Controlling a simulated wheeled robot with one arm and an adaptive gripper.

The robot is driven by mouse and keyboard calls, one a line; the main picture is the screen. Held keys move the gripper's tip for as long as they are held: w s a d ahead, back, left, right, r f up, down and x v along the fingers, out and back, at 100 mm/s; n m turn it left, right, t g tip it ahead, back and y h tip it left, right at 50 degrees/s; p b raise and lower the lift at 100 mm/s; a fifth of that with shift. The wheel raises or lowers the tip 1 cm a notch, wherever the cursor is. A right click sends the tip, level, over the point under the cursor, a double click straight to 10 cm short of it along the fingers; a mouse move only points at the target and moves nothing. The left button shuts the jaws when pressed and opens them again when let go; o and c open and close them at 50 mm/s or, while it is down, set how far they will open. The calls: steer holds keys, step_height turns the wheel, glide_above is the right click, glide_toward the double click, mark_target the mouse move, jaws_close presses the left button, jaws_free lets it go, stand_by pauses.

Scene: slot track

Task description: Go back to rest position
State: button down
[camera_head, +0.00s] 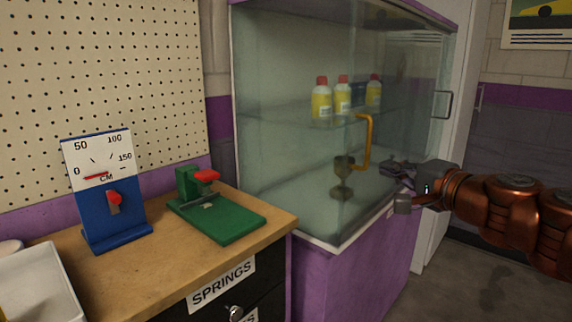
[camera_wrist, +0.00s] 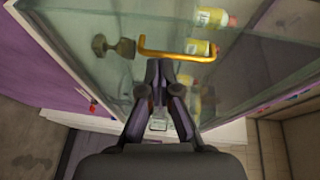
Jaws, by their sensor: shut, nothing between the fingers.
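My gripper (camera_head: 397,182) is at the right in the head view, in front of the glass cabinet (camera_head: 275,150), with my copper-coloured arm behind it. In the wrist view my gripper (camera_wrist: 164,72) has its fingers together at the tips, with nothing between them. The cabinet's yellow handle (camera_head: 368,142) is left of my gripper in the head view. In the wrist view the handle (camera_wrist: 178,56) lies just beyond the fingertips; I cannot tell whether they touch it.
Several yellow bottles with red caps (camera_head: 321,98) stand on the cabinet's shelf, and a dark goblet (camera_head: 342,178) stands below. A wooden counter (camera_head: 150,275) at the left holds a blue gauge (camera_head: 108,200) and a green device (camera_head: 230,218). Floor (camera_head: 480,282) shows clear at lower right.

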steer(key=s+a+f+n+g+p, duration=0.3)
steer(key=s+a+n+g+p, duration=0.6)
steer(key=s+a+p, duration=0.45)
steer(key=s+d+n+g+h+p, duration=0.1)
steer(key=s+d+g+h+p, duration=0.2)
steer(key=s, duration=0.6)
steer(key=s+d+f+n+g+h+p, duration=0.1)
steer(key=s+d+g+p, duration=0.4)
steer(key=s, duration=0.5)
steer(key=n+h+p, duration=0.1)
steer(key=h+p, duration=0.1)
steer(key=shift+s+d+f+h+p, duration=0.3)
steer(key=shift+d+p, duration=0.05)
steer(key=shift+d, duration=0.05)
